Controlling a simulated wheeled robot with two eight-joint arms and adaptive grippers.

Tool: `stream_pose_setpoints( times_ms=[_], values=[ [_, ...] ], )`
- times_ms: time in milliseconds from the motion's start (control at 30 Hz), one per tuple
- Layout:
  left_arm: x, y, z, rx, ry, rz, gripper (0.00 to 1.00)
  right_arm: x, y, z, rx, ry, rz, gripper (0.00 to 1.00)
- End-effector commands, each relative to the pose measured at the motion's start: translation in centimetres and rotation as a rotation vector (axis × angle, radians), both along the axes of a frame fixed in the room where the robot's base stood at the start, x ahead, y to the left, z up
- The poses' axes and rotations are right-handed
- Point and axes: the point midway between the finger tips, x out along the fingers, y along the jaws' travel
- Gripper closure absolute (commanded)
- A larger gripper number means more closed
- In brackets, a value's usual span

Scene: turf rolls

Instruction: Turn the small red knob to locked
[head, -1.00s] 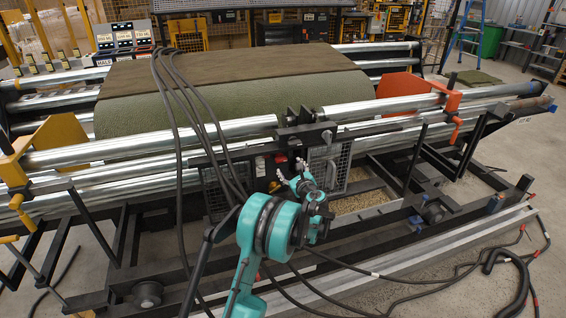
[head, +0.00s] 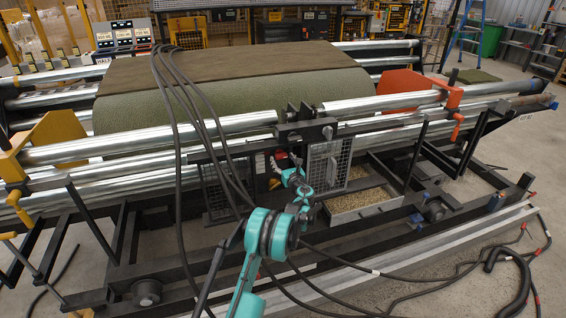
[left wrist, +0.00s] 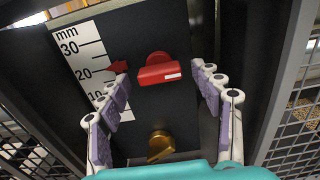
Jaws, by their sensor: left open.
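The small red knob (left wrist: 158,70) is on a dark panel in the left wrist view. Its bar lies nearly level, with a white mark at its right end. My left gripper (left wrist: 161,84) is open, with one finger on each side of the knob and visible gaps to both. In the head view my left gripper (head: 293,178) reaches toward the panel at the middle of the machine frame; the arm and small scale obscure the knob there. My right gripper is not in view.
A millimetre scale (left wrist: 88,62) with a red pointer (left wrist: 118,67) is left of the knob. A brass knob (left wrist: 160,142) sits below it. Wire mesh guards (head: 328,165) flank the panel. Black hoses (head: 190,105) hang over the green turf roll (head: 240,95).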

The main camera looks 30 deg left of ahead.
Motion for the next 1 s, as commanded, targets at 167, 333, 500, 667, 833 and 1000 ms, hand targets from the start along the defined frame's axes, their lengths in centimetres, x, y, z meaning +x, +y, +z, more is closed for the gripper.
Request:
stream_pose_setpoints(
  times_ms=[167, 333, 500, 667, 833, 1000],
  values=[
    [0.07, 0.1, 0.06, -0.001, -0.001, 0.0, 0.34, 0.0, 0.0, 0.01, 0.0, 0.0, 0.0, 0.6],
    [0.06, 0.08, 0.06, -0.001, -0.001, 0.0, 0.61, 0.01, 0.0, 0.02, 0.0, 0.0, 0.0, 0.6],
    [0.05, 0.07, 0.06, -0.001, -0.001, 0.0, 0.84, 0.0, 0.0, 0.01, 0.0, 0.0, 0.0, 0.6],
    [0.05, 0.07, 0.06, -0.005, -0.006, 0.0, 0.84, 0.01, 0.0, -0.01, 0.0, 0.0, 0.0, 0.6],
    [0.06, 0.08, 0.05, -0.033, -0.039, 0.0, 0.84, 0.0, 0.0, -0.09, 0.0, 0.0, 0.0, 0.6],
    [0.07, 0.08, 0.03, -0.095, -0.112, 0.0, 0.84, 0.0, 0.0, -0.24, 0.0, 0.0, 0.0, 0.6]
  ],
)
